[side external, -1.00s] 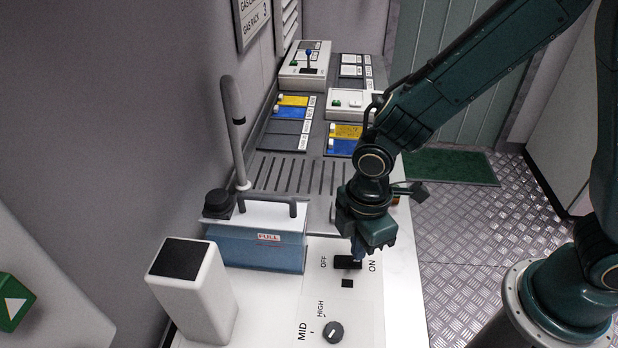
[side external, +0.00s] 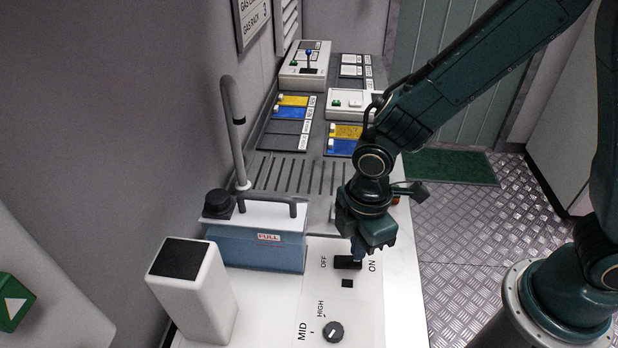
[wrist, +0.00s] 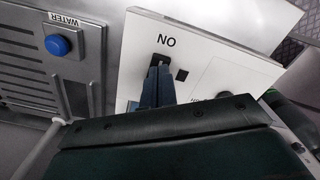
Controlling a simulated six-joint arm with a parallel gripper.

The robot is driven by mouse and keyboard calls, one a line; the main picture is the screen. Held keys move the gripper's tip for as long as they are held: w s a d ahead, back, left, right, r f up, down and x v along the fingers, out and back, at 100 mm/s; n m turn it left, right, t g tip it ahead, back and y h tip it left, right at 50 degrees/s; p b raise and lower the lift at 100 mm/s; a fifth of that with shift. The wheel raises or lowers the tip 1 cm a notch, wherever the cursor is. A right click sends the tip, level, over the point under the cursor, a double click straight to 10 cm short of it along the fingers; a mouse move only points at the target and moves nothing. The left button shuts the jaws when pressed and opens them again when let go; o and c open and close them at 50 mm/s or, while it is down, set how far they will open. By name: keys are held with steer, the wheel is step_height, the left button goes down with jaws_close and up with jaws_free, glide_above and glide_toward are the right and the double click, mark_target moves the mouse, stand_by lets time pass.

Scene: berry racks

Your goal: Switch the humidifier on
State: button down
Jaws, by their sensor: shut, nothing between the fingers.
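The humidifier has a blue-grey water tank (side external: 258,248) marked FULL and a white panel (side external: 365,315) in front of it. A black rocker switch (side external: 348,263) lies on the panel between the words OFF and ON. My gripper (side external: 358,256) points down with its shut, empty fingertips at the switch, and I cannot tell whether they press on it. In the wrist view the blue-grey fingers (wrist: 157,85) reach the black switch (wrist: 163,58) and hide part of it. A black dial (side external: 333,332) sits near the MID and HIGH marks.
A white block with a black top (side external: 190,290) stands left of the panel. Behind the tank are a slotted grey tray (side external: 285,172) and racks with yellow and blue panels (side external: 292,100). A blue WATER button (wrist: 58,45) shows in the wrist view. Open floor lies to the right.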

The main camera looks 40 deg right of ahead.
steer(key=shift+f, duration=0.95)
stand_by(1.1)
steer(key=shift+r, duration=3.55)
steer(key=s+d+r+m+t, duration=0.2)
steer(key=d+r+m, duration=0.5)
steer(key=d+r, duration=0.35)
steer(key=s+d+r+m+t, duration=0.3)
steer(key=s+d+r+m, duration=0.3)
steer(key=s+d+m, duration=0.1)
steer(key=shift+s+m+t, duration=0.3)
steer(key=shift+s+m, duration=0.2)
steer(key=shift+s, duration=0.55)
